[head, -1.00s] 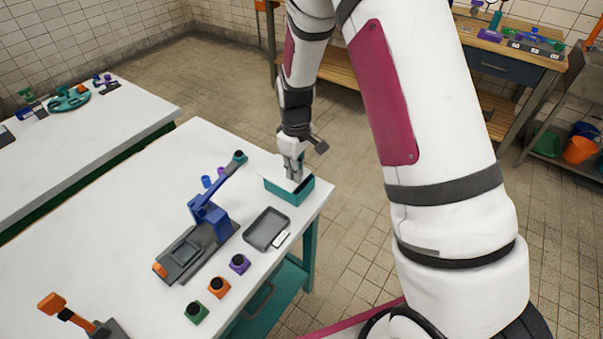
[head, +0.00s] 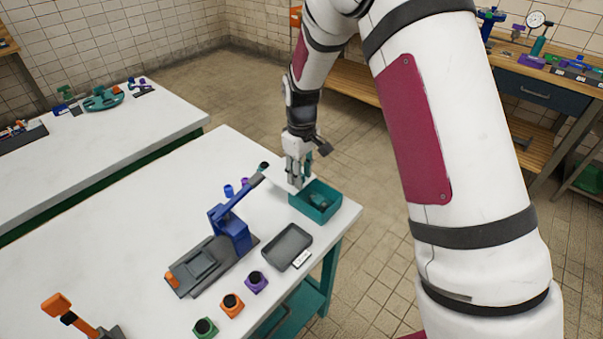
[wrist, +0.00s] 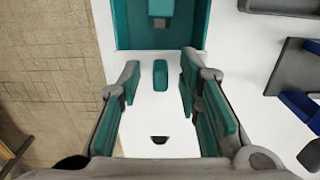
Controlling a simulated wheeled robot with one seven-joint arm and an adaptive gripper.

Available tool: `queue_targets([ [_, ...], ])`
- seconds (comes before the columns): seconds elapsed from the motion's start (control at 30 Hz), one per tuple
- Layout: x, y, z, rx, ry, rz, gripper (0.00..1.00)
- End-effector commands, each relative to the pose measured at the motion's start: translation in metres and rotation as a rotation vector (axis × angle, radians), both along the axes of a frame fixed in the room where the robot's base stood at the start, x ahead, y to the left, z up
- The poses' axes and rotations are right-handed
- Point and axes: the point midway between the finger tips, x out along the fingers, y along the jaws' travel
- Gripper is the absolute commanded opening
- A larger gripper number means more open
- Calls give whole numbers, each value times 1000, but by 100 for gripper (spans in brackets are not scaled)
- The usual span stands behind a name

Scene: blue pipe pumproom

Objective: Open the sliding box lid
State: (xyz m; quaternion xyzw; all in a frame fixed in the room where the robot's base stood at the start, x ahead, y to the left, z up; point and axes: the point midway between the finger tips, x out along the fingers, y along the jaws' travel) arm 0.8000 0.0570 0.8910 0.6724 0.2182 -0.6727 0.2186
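The teal box (head: 317,207) stands near the far right corner of the white table, its top largely uncovered. A teal object lies inside it and also shows in the wrist view (wrist: 160,8). The white lid (wrist: 158,112) extends out from the box's near edge in the wrist view, with a teal raised grip (wrist: 160,74) and a dark notch. My gripper (wrist: 160,82) is over the lid, its fingers on either side of the grip with gaps showing. In the head view my gripper (head: 298,184) hides part of the lid.
A dark grey tray (head: 287,247) lies just in front of the box. A blue lever press (head: 232,232) stands left of it. Purple, orange and green blocks sit along the table's front edge. Tiled floor lies beyond the right edge.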

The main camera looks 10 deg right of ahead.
Motion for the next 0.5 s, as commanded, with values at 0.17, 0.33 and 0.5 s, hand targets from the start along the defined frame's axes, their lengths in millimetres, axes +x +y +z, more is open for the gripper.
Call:
queue_targets([
  [0.17,0,0,1,1,-1,0,32],
  [0.33,1,0,18,2,-4,0,32],
  [0.5,1,0,52,2,-6,-1,32],
])
